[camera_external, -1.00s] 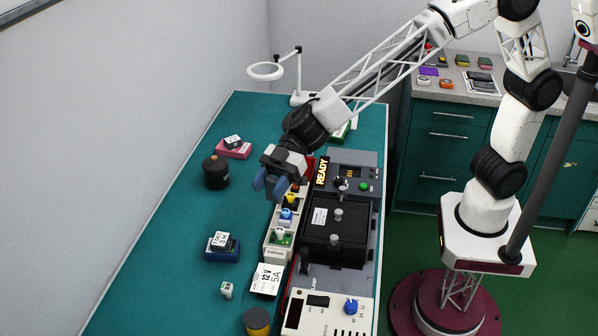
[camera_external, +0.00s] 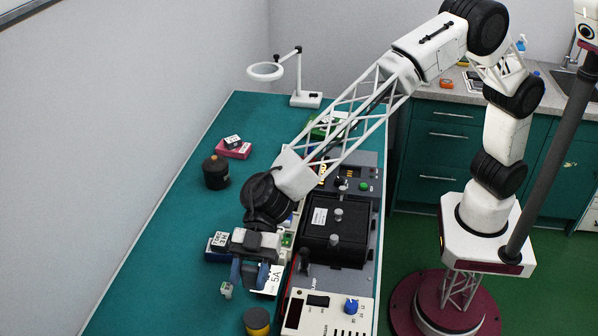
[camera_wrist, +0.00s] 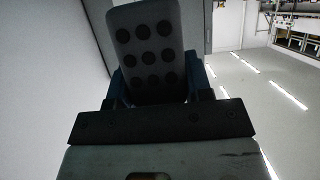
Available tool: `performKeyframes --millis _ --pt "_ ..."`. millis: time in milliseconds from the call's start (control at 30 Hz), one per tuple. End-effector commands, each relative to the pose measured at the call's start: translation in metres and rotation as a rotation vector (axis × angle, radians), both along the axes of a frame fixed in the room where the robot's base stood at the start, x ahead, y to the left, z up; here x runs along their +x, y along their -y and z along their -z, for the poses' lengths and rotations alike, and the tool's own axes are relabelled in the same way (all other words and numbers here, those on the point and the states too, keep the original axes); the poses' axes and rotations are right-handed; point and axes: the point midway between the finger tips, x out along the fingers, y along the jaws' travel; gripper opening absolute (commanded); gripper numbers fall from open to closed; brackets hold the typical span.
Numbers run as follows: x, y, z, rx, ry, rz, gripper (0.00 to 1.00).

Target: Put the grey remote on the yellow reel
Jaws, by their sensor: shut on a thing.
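The grey remote (camera_wrist: 146,20), a slab with several round black buttons, is between my gripper's fingers in the wrist view. My gripper (camera_external: 249,276) is shut on it, with blue fingers pointing down over the green bench. In the external view the remote is mostly hidden by the gripper. The yellow reel (camera_external: 257,321), a short round thing with dark parts, stands at the bottom of the external view. The gripper appears above and beyond it in the picture, apart from it.
A blue block with a white label (camera_external: 219,243) and a small white-green piece (camera_external: 226,290) are close to the gripper. A white card (camera_external: 275,281) lies beside it. A black box (camera_external: 333,232) and a control panel (camera_external: 327,312) line the right. The bench's left part is mostly clear.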

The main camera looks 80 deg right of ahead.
Motion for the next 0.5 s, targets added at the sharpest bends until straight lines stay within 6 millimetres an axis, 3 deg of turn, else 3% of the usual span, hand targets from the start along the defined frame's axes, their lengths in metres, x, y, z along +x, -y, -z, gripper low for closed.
performKeyframes --millis 500 --pt "-0.0015 -0.0085 0.0038 0.000 0.000 -0.013 0.19"
